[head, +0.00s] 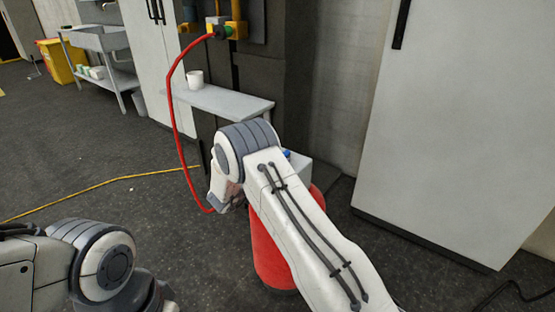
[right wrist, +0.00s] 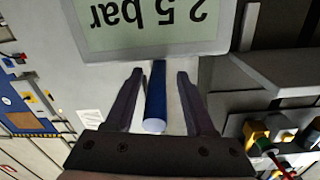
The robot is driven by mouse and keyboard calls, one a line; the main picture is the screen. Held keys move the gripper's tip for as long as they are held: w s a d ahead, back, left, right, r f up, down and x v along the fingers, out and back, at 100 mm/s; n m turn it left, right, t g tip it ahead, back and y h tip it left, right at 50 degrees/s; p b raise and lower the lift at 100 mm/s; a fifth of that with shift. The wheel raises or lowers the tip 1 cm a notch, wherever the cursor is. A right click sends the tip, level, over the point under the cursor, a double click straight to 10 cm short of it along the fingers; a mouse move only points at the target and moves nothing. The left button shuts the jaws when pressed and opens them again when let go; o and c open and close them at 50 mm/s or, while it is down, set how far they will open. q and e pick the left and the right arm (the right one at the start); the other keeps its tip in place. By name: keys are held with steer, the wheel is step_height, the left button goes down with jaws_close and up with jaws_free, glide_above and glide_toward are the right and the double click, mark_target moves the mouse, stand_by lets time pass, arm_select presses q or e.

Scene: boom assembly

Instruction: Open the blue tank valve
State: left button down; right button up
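A red tank (head: 268,255) stands on the floor, partly hidden behind my right arm in the head view. A small blue part (head: 287,154) shows at its top beside a pale box (head: 301,170). In the right wrist view a blue valve handle (right wrist: 156,95) points toward the camera. My right gripper (right wrist: 160,80) is open, with one finger on each side of the handle and a visible gap on both sides. Above the handle in this view, a display (right wrist: 150,22) reads "2.5 bar" upside down. My left gripper is out of view; only its arm shows at the lower left.
A red hose (head: 174,125) runs from a yellow and green wall fitting (head: 225,31) down toward the tank. A shelf (head: 225,103) with a white mug (head: 195,80) stands behind. A white cabinet (head: 450,130) is at the right. A yellow cable (head: 100,182) crosses open floor.

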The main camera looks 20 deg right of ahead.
steer(key=p+v, duration=0.1)
steer(key=v, duration=0.9)
steer(key=shift+a, duration=0.2)
steer(key=shift+s, duration=0.15)
